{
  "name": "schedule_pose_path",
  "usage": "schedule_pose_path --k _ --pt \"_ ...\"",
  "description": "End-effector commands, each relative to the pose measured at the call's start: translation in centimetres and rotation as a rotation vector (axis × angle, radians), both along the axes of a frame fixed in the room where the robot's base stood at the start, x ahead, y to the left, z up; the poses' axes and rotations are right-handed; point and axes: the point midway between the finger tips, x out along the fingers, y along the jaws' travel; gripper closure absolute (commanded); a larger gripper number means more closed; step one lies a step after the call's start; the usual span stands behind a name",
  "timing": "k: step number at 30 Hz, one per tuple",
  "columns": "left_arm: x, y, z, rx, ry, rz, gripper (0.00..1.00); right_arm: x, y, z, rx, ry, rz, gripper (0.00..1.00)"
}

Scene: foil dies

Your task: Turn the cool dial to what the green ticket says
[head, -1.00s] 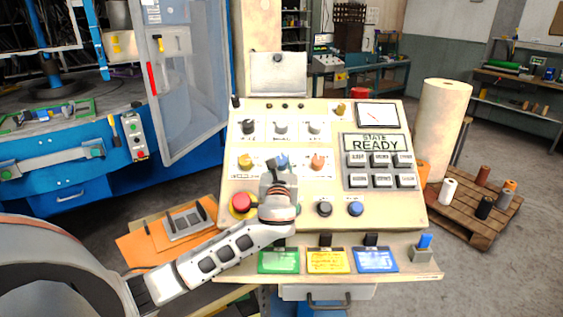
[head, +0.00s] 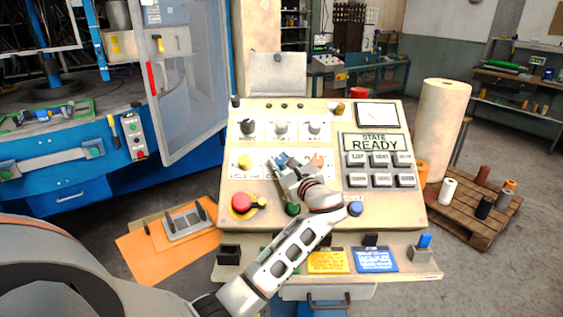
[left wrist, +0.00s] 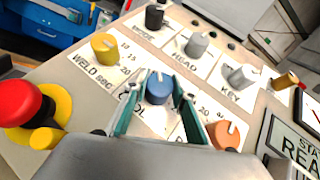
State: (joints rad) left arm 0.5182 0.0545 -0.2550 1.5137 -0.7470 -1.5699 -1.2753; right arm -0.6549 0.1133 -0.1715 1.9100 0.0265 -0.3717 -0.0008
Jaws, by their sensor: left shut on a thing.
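The blue cool dial (left wrist: 158,90) sits between the two fingers of my left gripper (left wrist: 156,100) in the left wrist view. The fingers are shut on its sides. A pale mark shows on the dial's top, toward the far edge. Its label is partly covered, and its scale can hardly be read. In the head view my left gripper (head: 284,166) reaches over the panel to the dial's place. The green ticket (head: 295,267) on the front ledge is mostly hidden behind my left arm; its writing cannot be read. My right gripper is out of view.
A yellow weld dial (left wrist: 104,46) and an orange dial (left wrist: 224,134) flank the cool dial closely. A red stop button (head: 242,202) is at the panel's left. Yellow (head: 327,261) and blue (head: 376,259) tickets lie on the ledge. A display (head: 376,142) reads READY.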

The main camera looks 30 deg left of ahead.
Motion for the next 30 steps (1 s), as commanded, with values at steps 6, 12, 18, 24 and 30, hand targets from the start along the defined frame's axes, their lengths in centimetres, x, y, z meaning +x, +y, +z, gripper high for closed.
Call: schedule_pose_path --k 6,12,18,24,30 --pt "0.0 0.0 0.0 -0.002 -0.002 0.004 0.95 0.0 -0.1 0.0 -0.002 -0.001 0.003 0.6" --pt "0.0 0.0 0.0 -0.002 -0.001 0.003 0.66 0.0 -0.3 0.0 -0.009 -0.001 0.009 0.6" --pt "0.0 0.0 0.0 -0.002 -0.001 0.003 0.57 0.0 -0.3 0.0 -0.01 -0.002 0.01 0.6" --pt "-0.1 -0.1 0.0 -0.002 -0.001 0.002 0.57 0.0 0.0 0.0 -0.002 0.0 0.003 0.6" --pt "-1.1 -2.0 0.0 -0.005 0.0 -0.001 0.57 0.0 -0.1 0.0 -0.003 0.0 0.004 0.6"
